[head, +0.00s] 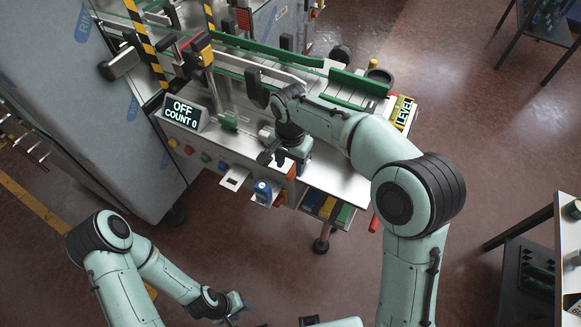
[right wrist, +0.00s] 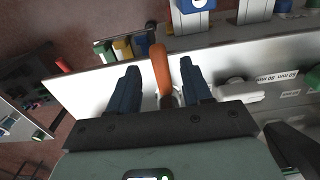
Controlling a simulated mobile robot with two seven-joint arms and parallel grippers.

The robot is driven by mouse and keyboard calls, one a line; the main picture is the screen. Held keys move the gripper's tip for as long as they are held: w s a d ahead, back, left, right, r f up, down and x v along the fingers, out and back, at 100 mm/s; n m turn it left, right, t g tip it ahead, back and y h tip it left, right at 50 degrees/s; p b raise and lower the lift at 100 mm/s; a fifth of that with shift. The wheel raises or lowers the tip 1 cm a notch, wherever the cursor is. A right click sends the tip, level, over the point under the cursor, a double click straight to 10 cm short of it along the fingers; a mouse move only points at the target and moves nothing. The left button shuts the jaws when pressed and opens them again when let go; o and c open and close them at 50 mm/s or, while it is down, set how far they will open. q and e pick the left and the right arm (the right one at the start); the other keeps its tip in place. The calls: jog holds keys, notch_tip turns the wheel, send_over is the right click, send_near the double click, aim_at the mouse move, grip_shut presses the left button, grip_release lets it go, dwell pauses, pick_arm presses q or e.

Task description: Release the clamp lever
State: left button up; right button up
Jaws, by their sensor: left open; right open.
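The clamp lever (right wrist: 160,70) has an orange handle and stands out from the pale machine front in the right wrist view. It lies between the two dark fingers of my right gripper (right wrist: 159,66), with a visible gap on each side. Its base is partly hidden by the gripper. In the head view my right gripper (head: 275,157) is at the front edge of the machine's table, and a small orange patch (head: 291,171) shows beside it. My left gripper (head: 238,311) is open and empty, low over the floor, well away from the machine.
A display (head: 182,113) reads OFF, COUNT 0. Coloured buttons (head: 205,157) line the machine's front. A blue item (head: 263,190) stands on a small white ledge below. Colored bins (head: 327,207) sit under the table. Green rails (head: 270,50) run along the top. Floor in front is clear.

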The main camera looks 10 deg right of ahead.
aim_at(291, 172)
pick_arm(q)
jog(key=shift+w+r+p, duration=0.65)
jog(key=shift+w+r, duration=0.4)
pick_arm(e)
notch_tip(291, 172, up, 10)
